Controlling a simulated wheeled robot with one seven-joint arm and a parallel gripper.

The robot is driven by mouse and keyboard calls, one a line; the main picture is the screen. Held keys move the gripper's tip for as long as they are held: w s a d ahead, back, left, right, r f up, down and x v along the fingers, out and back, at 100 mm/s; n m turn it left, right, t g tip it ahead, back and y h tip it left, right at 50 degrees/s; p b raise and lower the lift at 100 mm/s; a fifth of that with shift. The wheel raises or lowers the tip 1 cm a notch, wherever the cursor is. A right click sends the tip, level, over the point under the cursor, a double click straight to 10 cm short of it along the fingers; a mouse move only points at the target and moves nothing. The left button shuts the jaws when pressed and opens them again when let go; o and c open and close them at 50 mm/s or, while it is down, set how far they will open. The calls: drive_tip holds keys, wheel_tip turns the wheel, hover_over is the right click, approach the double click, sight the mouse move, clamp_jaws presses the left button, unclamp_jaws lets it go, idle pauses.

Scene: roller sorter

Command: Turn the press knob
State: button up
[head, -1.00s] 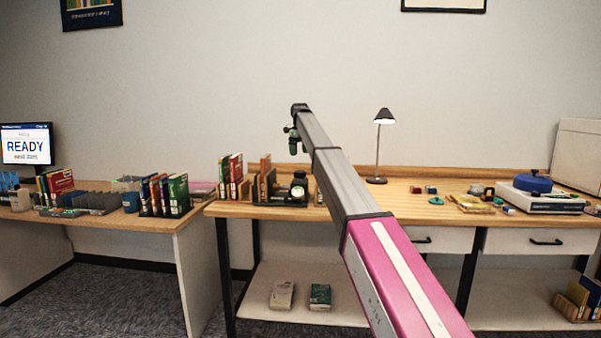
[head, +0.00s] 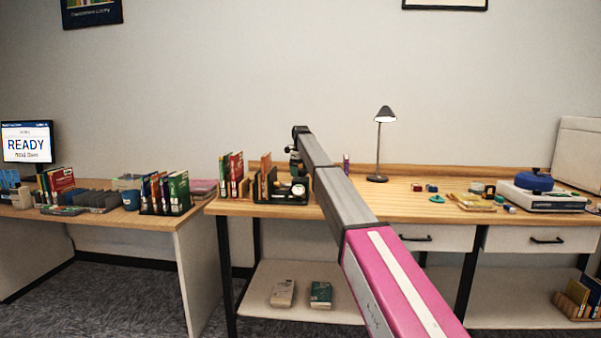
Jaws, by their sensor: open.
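My arm reaches from the lower right over the middle bench, and its wrist hangs down at the far end. My gripper (head: 294,168) is small and dark there, open, just above a dark device (head: 280,197) at the bench's left part. A round pale-faced part (head: 299,190) shows on this device, below my gripper. I cannot tell whether it is the press knob, nor whether my fingertips touch it.
Upright books (head: 232,172) stand left of the device. A lamp (head: 379,150) stands behind my arm on the wooden bench (head: 400,205). Small items and a yellow tray (head: 472,203) lie to the right. A left desk holds more books (head: 176,193) and a screen reading READY (head: 27,143).

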drive_tip(key=c, duration=0.9)
drive_tip(key=shift+n, duration=0.4)
